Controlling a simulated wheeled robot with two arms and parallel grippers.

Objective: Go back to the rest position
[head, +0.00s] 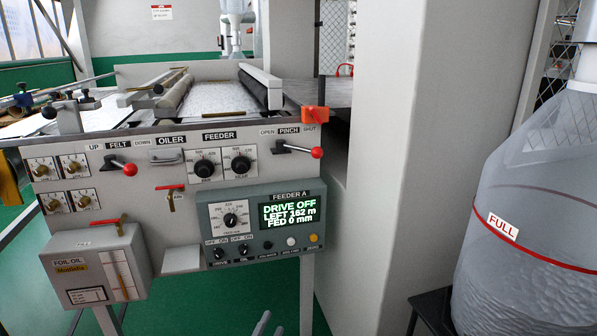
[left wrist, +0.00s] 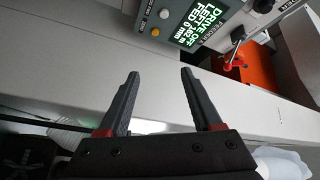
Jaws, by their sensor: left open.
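My left gripper shows in the left wrist view (left wrist: 160,74) with its two dark fingers apart and nothing between them. In the head view only grey tips of it (head: 265,324) show at the bottom edge, below the grey FEEDER A panel (head: 222,258). The panel's display (head: 289,214) reads DRIVE OFF, LEFT 162 m, FED 0 mm. The red-knobbed PINCH lever (head: 316,153) points right, towards SHUT. The red-knobbed FELT lever (head: 129,169) is at the left. In the wrist view the panel lies beyond the fingers, apart from them. My right gripper is not in view.
A foil oil box (head: 97,265) hangs at the machine's lower left. A pale pillar (head: 390,150) stands right of the machine. A large translucent sack marked FULL (head: 530,220) stands at the far right on a dark stand. Green floor shows below the machine.

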